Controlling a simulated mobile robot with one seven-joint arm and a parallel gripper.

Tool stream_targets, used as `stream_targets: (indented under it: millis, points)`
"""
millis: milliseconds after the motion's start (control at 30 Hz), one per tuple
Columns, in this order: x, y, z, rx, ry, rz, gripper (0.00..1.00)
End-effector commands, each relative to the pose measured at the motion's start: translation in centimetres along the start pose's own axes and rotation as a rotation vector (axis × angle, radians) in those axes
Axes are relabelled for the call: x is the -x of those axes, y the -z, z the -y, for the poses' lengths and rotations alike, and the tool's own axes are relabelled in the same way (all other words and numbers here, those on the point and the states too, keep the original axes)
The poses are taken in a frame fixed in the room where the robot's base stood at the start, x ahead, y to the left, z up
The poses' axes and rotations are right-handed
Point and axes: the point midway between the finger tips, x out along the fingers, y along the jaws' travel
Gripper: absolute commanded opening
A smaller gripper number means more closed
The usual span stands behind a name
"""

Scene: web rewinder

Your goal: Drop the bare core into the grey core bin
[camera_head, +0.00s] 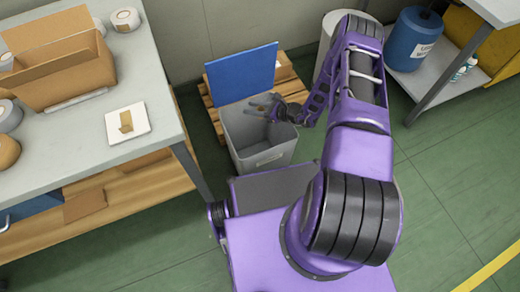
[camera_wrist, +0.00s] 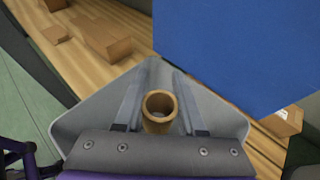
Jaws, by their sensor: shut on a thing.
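The grey core bin (camera_head: 262,154) stands on the floor between the workbench and my arm, with a pale label on its front. My gripper (camera_head: 262,103) is over the bin's opening. In the wrist view the bare brown cardboard core (camera_wrist: 158,125) stands between the two fingers of my gripper (camera_wrist: 160,112), its hollow end facing the camera. My gripper is shut on it. The bin's grey wall (camera_wrist: 75,118) surrounds the core and fingers in that view. How far the core is above the bin floor is unclear. The core is hard to make out in the head view.
A blue panel (camera_head: 240,74) stands just behind the bin, by a wooden pallet (camera_head: 207,95). The workbench (camera_head: 150,75) on the left carries a cardboard box (camera_head: 65,75) and tape rolls. A blue drum (camera_head: 412,40) stands at the upper right.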

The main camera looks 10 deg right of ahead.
Motion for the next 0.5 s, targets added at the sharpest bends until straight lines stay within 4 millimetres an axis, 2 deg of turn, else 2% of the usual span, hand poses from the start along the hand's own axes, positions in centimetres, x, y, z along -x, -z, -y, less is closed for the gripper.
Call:
stream_targets:
  millis: [33,167,500]
  points:
    - [-0.5,1.1,0.0,0.0,0.0,0.0,0.0]
    - [-0.9,2.1,0.0,0.0,0.0,0.001,0.0]
    - [-1.0,2.3,0.0,0.0,0.001,0.001,0.0]
